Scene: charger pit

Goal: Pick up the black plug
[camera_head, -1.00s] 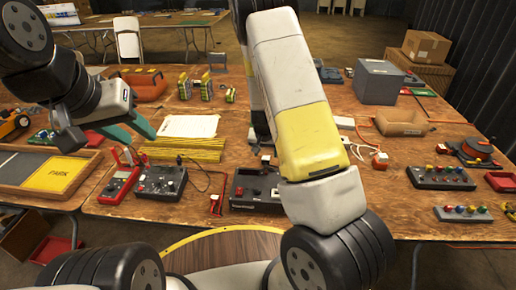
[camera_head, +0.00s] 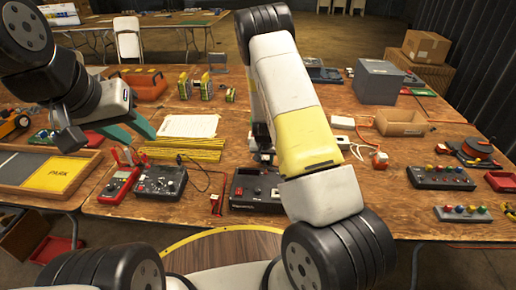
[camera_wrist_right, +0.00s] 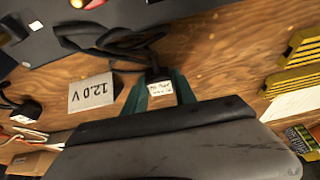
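The black plug (camera_wrist_right: 158,84) carries a white label and lies between the teal fingers of my right gripper (camera_wrist_right: 160,83) in the right wrist view. The fingers flank it closely on both sides. I cannot tell whether they press on it. A black cable curls away from the plug toward the upper left. In the head view my right arm hides most of its gripper and the plug. My left gripper (camera_head: 143,140), with teal fingers apart, hangs empty above the left side of the table.
A black panel box (camera_head: 256,207), a meter unit (camera_head: 160,181) and a red multimeter (camera_head: 119,184) stand along the front.

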